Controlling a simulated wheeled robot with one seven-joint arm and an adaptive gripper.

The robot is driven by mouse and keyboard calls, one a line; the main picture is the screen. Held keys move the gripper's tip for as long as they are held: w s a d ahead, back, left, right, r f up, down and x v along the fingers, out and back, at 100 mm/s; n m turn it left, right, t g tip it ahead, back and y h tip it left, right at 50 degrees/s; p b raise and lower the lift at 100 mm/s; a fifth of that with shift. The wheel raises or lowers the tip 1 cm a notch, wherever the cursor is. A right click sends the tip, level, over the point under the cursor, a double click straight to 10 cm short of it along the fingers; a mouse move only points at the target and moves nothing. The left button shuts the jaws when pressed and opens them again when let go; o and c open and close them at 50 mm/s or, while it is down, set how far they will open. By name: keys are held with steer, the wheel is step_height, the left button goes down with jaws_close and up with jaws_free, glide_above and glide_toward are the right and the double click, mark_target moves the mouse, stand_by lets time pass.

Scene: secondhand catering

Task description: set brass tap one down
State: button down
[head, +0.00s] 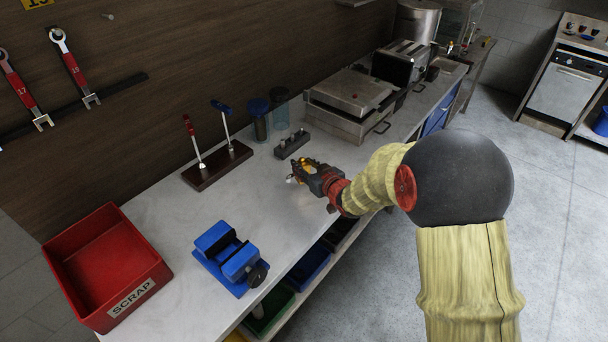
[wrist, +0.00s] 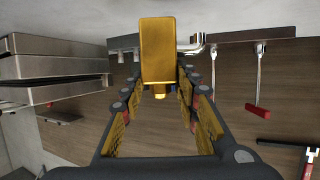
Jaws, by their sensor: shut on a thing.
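Brass tap one (head: 298,170) is in my gripper (head: 304,172), low over the pale worktop (head: 200,225) near its middle. In the wrist view the tap's brass body (wrist: 169,50) stands between the two fingers of my gripper (wrist: 168,95). A small silver part shows beside the brass in the head view. The fingers hide much of the tap. I cannot tell whether its underside touches the worktop.
A dark block with several holes (head: 292,144) stands just behind my gripper. A wooden tool stand (head: 217,166) and a blue vise (head: 231,258) are to the left. A red SCRAP bin (head: 105,265) is at far left. A metal press grill (head: 350,105) stands behind right. Worktop between is clear.

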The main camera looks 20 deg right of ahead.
steer(key=shift+w+f+b, duration=0.2)
steer(key=shift+f+b, duration=0.2)
steer(key=shift+f, duration=1.2)
steer(key=shift+f, duration=0.1)
steer(key=c, duration=1.8)
jaws_free()
steer(key=shift+s+f, duration=0.1)
steer(key=shift+f, duration=0.1)
steer(key=o, duration=0.4)
steer(key=shift+o, duration=0.3)
